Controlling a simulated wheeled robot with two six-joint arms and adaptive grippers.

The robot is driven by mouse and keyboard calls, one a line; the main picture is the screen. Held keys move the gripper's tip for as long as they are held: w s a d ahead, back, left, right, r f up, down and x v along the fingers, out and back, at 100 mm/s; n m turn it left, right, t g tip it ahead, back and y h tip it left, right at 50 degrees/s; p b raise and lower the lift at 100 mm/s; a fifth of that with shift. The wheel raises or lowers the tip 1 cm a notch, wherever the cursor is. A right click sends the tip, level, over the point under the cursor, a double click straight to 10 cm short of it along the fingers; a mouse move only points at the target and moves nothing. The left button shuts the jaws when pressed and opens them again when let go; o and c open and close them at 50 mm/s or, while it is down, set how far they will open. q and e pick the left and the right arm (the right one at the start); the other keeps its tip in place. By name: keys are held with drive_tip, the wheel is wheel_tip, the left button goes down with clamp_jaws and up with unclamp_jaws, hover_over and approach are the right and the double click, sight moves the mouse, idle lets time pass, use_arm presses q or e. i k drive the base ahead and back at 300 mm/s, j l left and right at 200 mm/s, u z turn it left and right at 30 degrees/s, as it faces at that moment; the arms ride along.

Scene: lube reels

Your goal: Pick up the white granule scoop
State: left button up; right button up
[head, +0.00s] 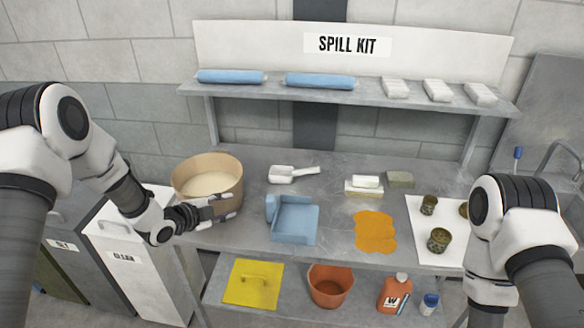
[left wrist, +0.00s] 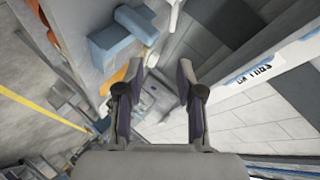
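The white granule scoop (head: 293,173) lies on the metal bench in the head view, its handle pointing right. My left gripper (head: 226,205) is at the front right side of the tan tub, left of the scoop and apart from it. In the left wrist view, the left gripper (left wrist: 168,66) has its fingers spread with nothing between them. A white piece at the top edge of that view may be the scoop, but I cannot tell. My right arm is at the right of the head view, and its gripper is outside the picture.
The round tan tub (head: 208,182) holds pale granules. A blue dustpan (head: 295,222) stands in front of the scoop. An orange spill (head: 375,232), white blocks (head: 364,184) and a white mat (head: 428,248) with dark green parts are to the right. A shelf (head: 355,97) runs above the bench.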

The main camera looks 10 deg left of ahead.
sight(279, 174)
drive_tip(key=i+l, duration=0.7)
drive_tip(key=i, duration=0.2)
